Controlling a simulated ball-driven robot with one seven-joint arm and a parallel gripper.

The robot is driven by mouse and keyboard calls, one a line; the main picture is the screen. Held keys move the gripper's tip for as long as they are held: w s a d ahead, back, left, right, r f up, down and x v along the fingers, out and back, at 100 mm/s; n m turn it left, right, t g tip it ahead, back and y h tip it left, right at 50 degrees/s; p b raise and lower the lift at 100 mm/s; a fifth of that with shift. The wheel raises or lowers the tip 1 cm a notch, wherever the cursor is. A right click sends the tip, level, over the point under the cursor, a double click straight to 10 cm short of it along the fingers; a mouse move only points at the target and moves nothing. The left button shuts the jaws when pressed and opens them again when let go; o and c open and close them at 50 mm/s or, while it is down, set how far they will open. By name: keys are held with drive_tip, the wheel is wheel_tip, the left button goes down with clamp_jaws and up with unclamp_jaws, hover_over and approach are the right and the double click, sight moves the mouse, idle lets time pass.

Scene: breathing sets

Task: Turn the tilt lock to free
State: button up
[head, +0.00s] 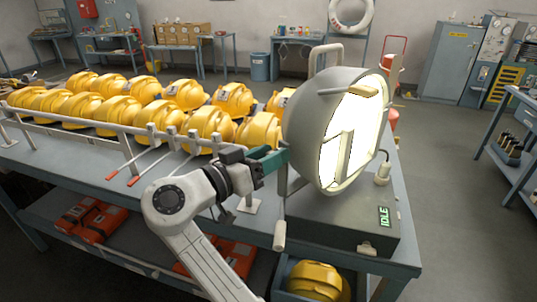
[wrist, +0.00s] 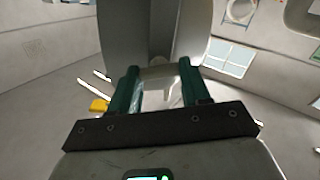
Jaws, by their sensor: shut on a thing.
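A large grey round housing (head: 305,125) with a bright open face (head: 355,135) stands on a grey base (head: 335,225) at the bench's right end. The base has a green display reading IDLE (head: 385,216). My gripper (head: 278,158) reaches the housing's left side with its green fingers. In the wrist view my gripper (wrist: 158,84) is shut on a small pale piece, the tilt lock (wrist: 157,73), in front of the grey housing. In the head view the fingers hide the lock, and I cannot read its setting.
Yellow helmets (head: 165,100) stand in rows on the bench behind a pale rail (head: 85,122). A pale handle (head: 280,235) hangs at the base's front left. Orange cases (head: 95,217) lie on the lower shelf. The floor (head: 460,200) to the right is clear.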

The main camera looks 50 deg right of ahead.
drive_tip(key=shift+w+f+n+p, duration=0.1)
drive_tip(key=shift+n+p, duration=1.45)
drive_tip(key=shift+n, duration=2.1)
drive_tip(key=shift+w+f+n+p, duration=0.1)
drive_tip(key=shift+n+p, duration=1.4)
drive_tip(key=shift+n, duration=2.15)
drive_tip(key=o, duration=1.1)
drive_tip(key=shift+c, duration=0.2)
